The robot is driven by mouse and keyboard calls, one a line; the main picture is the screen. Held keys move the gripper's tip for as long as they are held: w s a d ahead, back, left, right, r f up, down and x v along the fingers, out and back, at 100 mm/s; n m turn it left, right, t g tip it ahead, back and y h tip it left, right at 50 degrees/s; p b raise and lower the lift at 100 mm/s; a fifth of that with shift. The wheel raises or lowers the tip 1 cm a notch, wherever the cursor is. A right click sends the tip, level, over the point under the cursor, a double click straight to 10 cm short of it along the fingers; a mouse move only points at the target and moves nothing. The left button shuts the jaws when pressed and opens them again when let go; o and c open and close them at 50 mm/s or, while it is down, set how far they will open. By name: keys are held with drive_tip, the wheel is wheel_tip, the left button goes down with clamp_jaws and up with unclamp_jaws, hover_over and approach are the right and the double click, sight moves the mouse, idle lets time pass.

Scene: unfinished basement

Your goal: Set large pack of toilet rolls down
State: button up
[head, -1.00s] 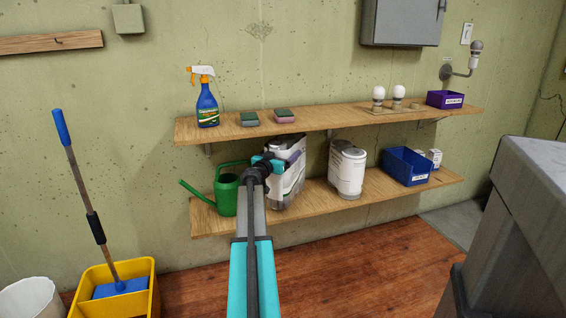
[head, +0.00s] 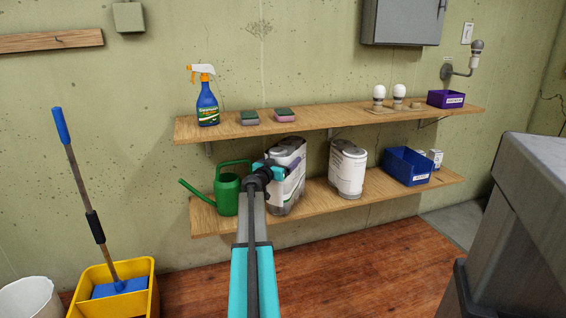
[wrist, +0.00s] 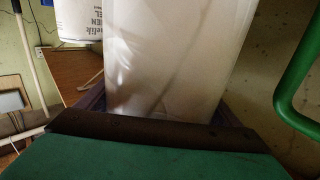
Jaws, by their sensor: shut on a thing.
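The large pack of toilet rolls (head: 291,155) is white and grey, in clear wrap, and stands upright at the lower shelf (head: 310,202). My gripper (head: 272,172) is shut on it from the front. In the wrist view the pack (wrist: 175,60) fills the middle, between the dark jaws (wrist: 160,115). The pack's base looks level with the shelf board, but my arm partly covers it, so I cannot tell for sure whether it bears on the wood.
A green watering can (head: 228,193) stands close on the left; its handle shows in the wrist view (wrist: 297,85). A white kitchen-towel pack (head: 347,168) stands right, with a gap. A blue bin (head: 407,168) is farther right. The upper shelf (head: 325,119) hangs close above.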

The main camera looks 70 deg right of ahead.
idle(0.4)
drive_tip(key=o, duration=1.9)
drive_tip(key=shift+o, duration=0.2)
drive_tip(key=shift+a, duration=0.15)
drive_tip(key=w+a+p, duration=0.1)
drive_tip(key=a, duration=1)
drive_tip(key=shift+a, duration=0.35)
